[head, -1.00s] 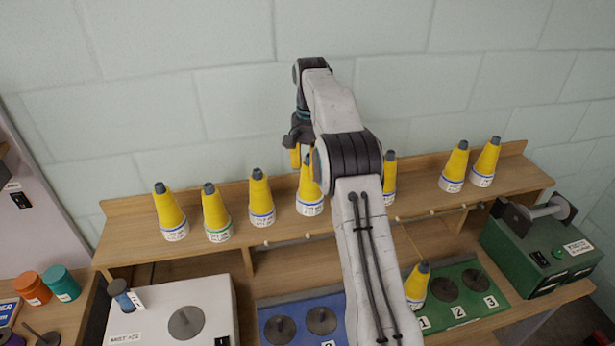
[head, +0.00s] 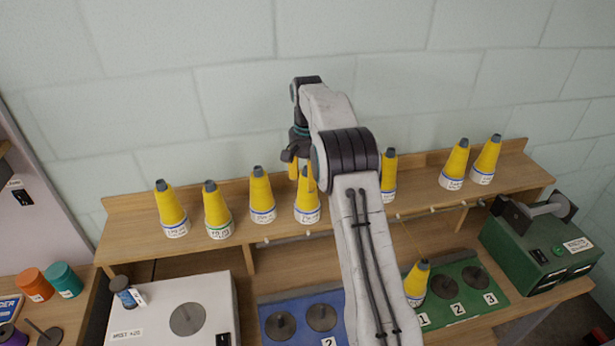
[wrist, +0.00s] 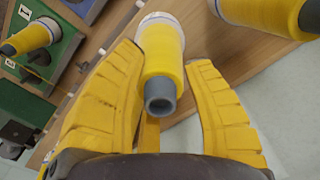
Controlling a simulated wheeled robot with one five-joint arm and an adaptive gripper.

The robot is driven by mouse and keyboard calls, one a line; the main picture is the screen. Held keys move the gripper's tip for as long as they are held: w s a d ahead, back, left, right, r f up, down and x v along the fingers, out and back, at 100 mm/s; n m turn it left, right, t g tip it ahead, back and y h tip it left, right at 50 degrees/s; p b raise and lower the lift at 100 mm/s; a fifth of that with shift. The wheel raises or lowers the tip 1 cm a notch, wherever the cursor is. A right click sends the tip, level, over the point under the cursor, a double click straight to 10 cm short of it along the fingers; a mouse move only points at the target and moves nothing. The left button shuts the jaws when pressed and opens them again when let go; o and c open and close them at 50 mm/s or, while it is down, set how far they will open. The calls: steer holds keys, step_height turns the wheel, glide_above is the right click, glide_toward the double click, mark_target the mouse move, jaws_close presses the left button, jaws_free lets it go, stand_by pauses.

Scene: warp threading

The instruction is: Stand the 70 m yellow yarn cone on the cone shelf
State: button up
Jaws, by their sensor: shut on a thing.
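A yellow cone (head: 306,200) with a white, blue-banded base is at the middle of the cone shelf (head: 345,200), upright. In the wrist view the held cone (wrist: 163,55) has its grey tip toward the camera and lies between the two yellow fingers. My gripper (wrist: 166,68) is shut on it; in the head view my gripper (head: 298,165) is at its upper part, partly hidden by my arm. The cone's base looks on or just above the shelf; I cannot tell if it touches. Its length label is too small to read.
Yellow cones stand close on the left (head: 261,195) and, past my arm, on the right (head: 389,176); several more line the shelf. Below are a blue panel (head: 300,338), a green numbered panel (head: 470,302) bearing a cone (head: 416,285), and a green machine (head: 540,255).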

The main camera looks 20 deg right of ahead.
steer(key=shift+f, duration=0.15)
steer(key=o, duration=0.9)
steer(key=shift+w+r, duration=0.1)
steer(key=shift+r, duration=3.8)
